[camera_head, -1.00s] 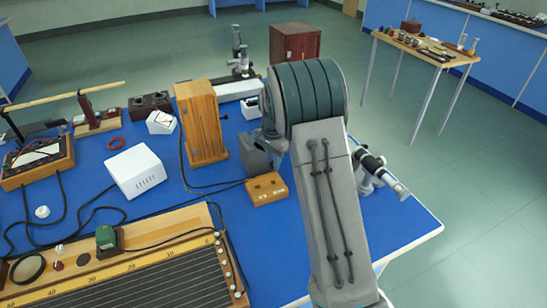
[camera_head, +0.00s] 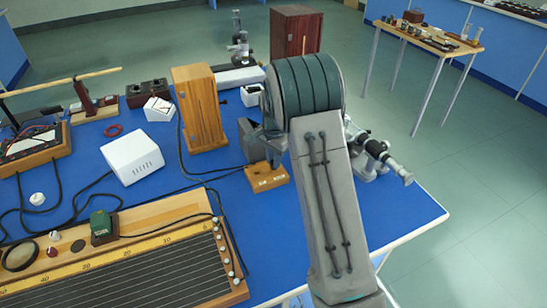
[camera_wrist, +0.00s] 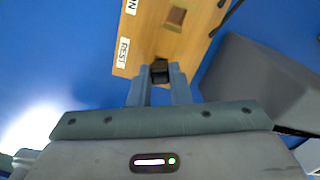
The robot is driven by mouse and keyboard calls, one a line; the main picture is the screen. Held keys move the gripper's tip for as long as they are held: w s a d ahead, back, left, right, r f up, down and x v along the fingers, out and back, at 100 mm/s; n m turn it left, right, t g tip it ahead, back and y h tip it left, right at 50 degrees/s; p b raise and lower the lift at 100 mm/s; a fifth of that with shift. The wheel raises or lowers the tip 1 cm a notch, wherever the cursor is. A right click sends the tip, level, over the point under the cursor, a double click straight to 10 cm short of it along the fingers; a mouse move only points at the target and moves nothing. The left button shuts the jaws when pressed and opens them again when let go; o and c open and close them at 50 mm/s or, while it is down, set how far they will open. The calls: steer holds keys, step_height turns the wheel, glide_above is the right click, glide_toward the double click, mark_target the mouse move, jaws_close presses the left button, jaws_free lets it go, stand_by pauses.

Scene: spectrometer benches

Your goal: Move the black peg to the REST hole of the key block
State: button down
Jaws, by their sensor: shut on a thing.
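The wooden key block (camera_head: 258,184) lies on the blue bench, left of my arm in the head view. In the wrist view the block (camera_wrist: 190,42) shows a white REST label, a second label cut off by the top edge, and an open square hole near that label. My gripper (camera_wrist: 160,82) is shut on the black peg (camera_wrist: 160,67). The peg is at the REST end of the block; I cannot tell whether it is above the REST hole or in it. In the head view my gripper (camera_head: 274,158) is partly hidden by my arm, at the block's back edge.
A grey box (camera_head: 252,140) stands close behind the block, and also shows at right in the wrist view (camera_wrist: 248,88). A wooden cabinet (camera_head: 200,108) and a white box (camera_head: 132,157) stand to the left. A small telescope instrument (camera_head: 375,155) is right of my arm.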

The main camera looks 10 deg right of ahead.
steer(key=shift+f, duration=0.3)
steer(key=c, duration=1.3)
jaws_free()
steer(key=shift+o, duration=0.2)
step_height(320, 180, up, 14)
steer(key=shift+s, duration=0.1)
